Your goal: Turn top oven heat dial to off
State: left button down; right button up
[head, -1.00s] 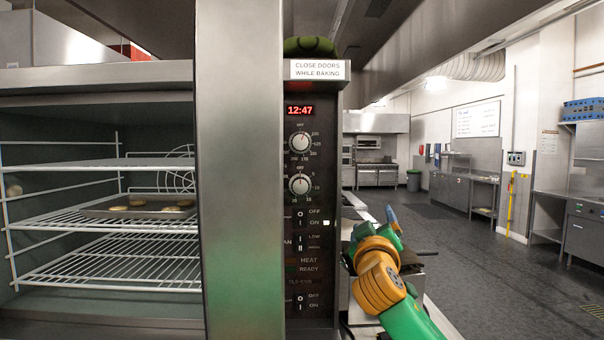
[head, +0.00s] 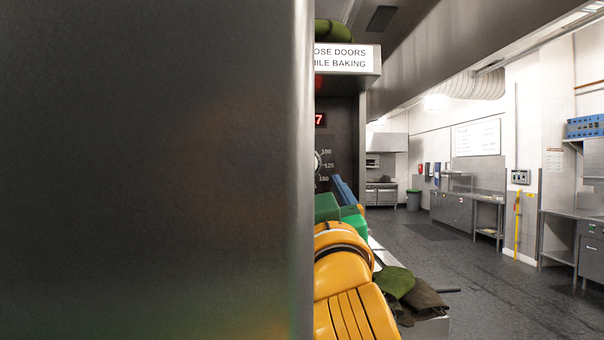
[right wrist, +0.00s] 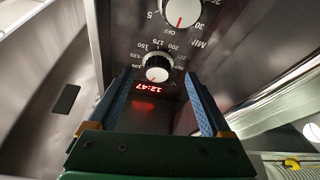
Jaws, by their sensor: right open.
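The top oven heat dial (right wrist: 157,68), a round knob with a black and white face and numbers around it, shows upside down in the right wrist view. In the head view only its right edge (head: 317,162) shows beside the steel panel. My right gripper (right wrist: 157,76) is open, with its blue fingers on either side of the dial in that view. I cannot tell whether they touch it. I cannot read the dial's setting for sure. In the head view the right gripper (head: 344,190) is partly hidden by the steel panel. My left gripper is not in view.
A second dial (right wrist: 181,12) marked in minutes is beyond the heat dial in the wrist view. The red clock (right wrist: 148,89) lies near the fingers. A steel panel (head: 150,170) fills the head view's left half. Green and brown cloths (head: 415,295) lie right of my arm. Floor is open at right.

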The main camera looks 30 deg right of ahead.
jog(key=p+x, duration=0.2)
jog(key=x, duration=0.1)
jog(key=r+p+x, duration=0.1)
jog(key=p+x, duration=0.1)
jog(key=x, duration=0.1)
jog(key=shift+s+a+p, duration=0.1)
jog(key=shift+s+p, duration=0.15)
jog(key=shift+p, duration=0.15)
jog(key=shift+r, duration=0.1)
jog(key=c, duration=1.1)
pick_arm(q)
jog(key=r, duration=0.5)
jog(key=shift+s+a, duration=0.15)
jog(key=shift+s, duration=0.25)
pick_arm(e)
jog(key=n+y, duration=0.1)
jog(key=n, duration=0.2)
jog(key=n+y, duration=0.2)
jog(key=n, duration=0.1)
jog(key=shift+s+r+n+t, duration=0.1)
jog(key=shift+s+n+t, duration=0.05)
jog(key=shift+n+t, duration=0.25)
jog(key=shift+c, duration=0.2)
